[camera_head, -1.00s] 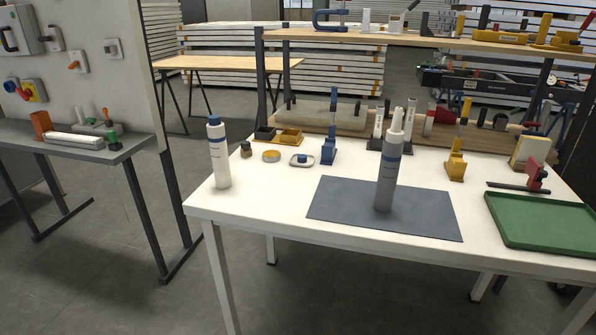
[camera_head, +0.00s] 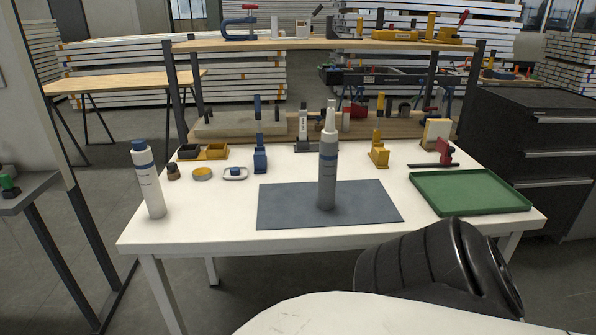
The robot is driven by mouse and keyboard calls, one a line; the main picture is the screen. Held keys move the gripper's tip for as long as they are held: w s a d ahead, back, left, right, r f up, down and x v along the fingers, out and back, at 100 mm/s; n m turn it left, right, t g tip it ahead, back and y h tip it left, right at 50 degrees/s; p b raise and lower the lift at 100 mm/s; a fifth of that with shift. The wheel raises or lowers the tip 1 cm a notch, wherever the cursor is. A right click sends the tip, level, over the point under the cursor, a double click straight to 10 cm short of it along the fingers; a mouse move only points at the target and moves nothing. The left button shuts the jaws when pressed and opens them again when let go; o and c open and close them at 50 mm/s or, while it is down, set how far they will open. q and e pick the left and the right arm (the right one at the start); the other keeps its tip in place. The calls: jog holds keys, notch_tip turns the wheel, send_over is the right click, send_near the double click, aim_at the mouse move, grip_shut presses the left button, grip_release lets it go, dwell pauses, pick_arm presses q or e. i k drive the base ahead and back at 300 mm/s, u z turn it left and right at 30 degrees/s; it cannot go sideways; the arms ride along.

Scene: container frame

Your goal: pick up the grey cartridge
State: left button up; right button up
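The grey cartridge (camera_head: 327,172) stands upright on the dark grey mat (camera_head: 368,207) in the middle of the white table. It has a pale nozzle on top and a blue band near its upper end. A second, whiter bottle (camera_head: 148,183) with a blue cap stands at the table's left edge. A black part of my arm and a white part of my body show at the bottom, well in front of the cartridge. Neither of my grippers is in view, and nothing touches the cartridge.
A green tray (camera_head: 470,192) lies on the table's right side. Small dishes, a blue stand (camera_head: 260,152), a yellow stand (camera_head: 378,150) and a red clamp (camera_head: 444,153) line the back. A wooden shelf (camera_head: 320,44) rises behind. A dark drawer cabinet (camera_head: 540,150) stands at right.

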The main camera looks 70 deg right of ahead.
aim_at(329, 153)
jog(key=i, duration=1.15)
jog(key=z, duration=2.25)
